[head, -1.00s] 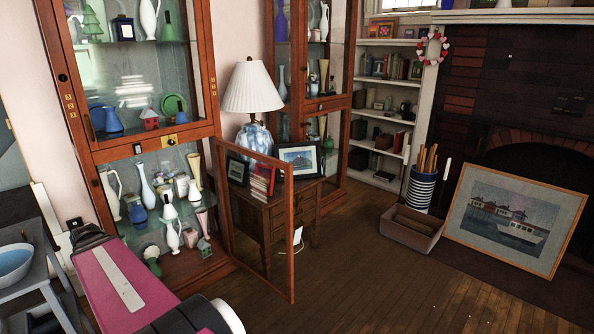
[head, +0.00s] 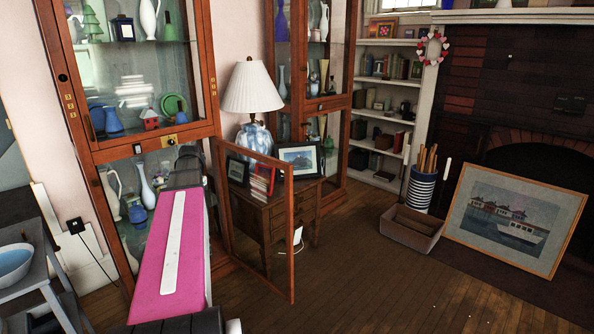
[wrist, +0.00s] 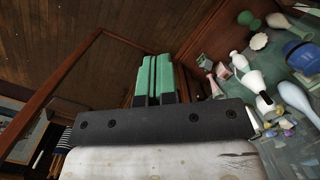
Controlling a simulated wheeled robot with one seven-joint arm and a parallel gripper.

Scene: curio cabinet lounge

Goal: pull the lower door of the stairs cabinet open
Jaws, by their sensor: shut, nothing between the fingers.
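The near wooden glass-fronted cabinet (head: 208,70) stands at the left in the head view. Its lower door (head: 285,238), a wood-framed glass panel, stands swung well out from the opening, to the right. The lower compartment is exposed. In the wrist view, the door frame (wrist: 62,68) runs along the left, and the shelf contents are at the right. My gripper (wrist: 154,62) has its green fingers together and empty, between the door frame and the compartment. I cannot tell whether the fingers touch the door. In the head view, my arm hides part of the opening, and the fingers cannot be made out.
Several vases (wrist: 257,85) stand inside the compartment, close to my gripper. A wooden side table (head: 305,220) with a lamp (head: 252,88) stands behind the door. A grey box (head: 410,229) and a leaning picture (head: 512,218) are farther right. The floor before the door is clear.

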